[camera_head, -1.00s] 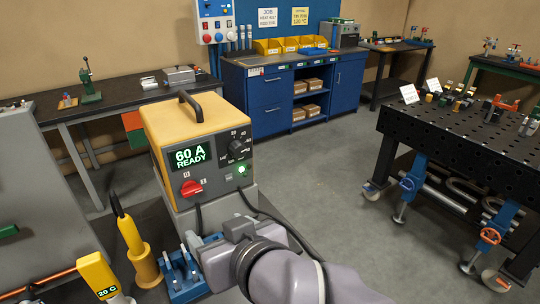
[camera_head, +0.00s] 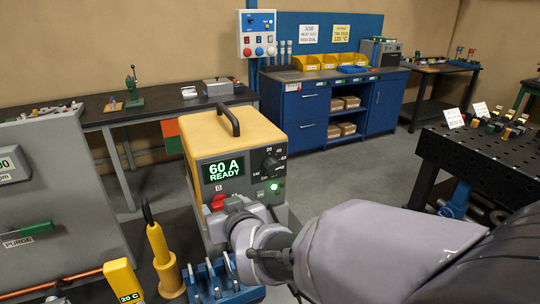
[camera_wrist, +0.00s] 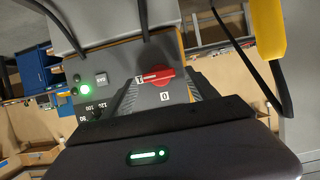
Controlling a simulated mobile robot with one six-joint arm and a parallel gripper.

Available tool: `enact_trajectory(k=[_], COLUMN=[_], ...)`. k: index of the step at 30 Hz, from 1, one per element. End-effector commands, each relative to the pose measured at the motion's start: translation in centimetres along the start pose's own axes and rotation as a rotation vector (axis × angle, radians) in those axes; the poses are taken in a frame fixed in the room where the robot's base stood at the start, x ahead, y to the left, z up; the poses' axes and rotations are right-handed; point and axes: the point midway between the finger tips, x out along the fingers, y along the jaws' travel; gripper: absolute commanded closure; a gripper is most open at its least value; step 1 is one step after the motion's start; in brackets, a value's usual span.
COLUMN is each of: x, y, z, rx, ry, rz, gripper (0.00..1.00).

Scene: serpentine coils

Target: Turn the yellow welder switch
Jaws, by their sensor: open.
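The yellow welder (camera_head: 262,137) stands in the middle of the head view. Its screen reads "60 A READY" and a green light is lit. Its red rotary switch (camera_head: 217,202) is low on the front panel, partly hidden by my gripper (camera_head: 228,207). In the wrist view, the panel appears upside down. The red switch (camera_wrist: 156,76) has its white line lying sideways, towards the "I" mark; "0" is below it. My gripper (camera_wrist: 162,88) is open, its ridged fingers either side of the switch in the picture. I cannot tell whether they touch it.
A blue holder with tools (camera_head: 222,285) and a yellow torch-like tool (camera_head: 164,262) stand below and left of my gripper. A black cable (camera_wrist: 245,48) hangs beside the panel. A grey cabinet (camera_head: 75,190) is at left, a black perforated table (camera_head: 470,155) at right.

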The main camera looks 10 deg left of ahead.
Motion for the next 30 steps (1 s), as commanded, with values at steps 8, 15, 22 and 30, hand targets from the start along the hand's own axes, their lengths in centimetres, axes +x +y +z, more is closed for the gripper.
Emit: enact_trajectory(k=[8,15,22,30], x=[0.07,0.05,0.03,-0.02], y=[0.01,0.0,-0.05,-0.31], z=[-0.04,-0.04,-0.07,-0.2], rx=[0.0,0.0,-0.011,-0.121], ry=[0.0,0.0,0.0,0.0], rz=[0.0,0.0,0.004,0.049], gripper=[0.39,0.86,0.95,0.95])
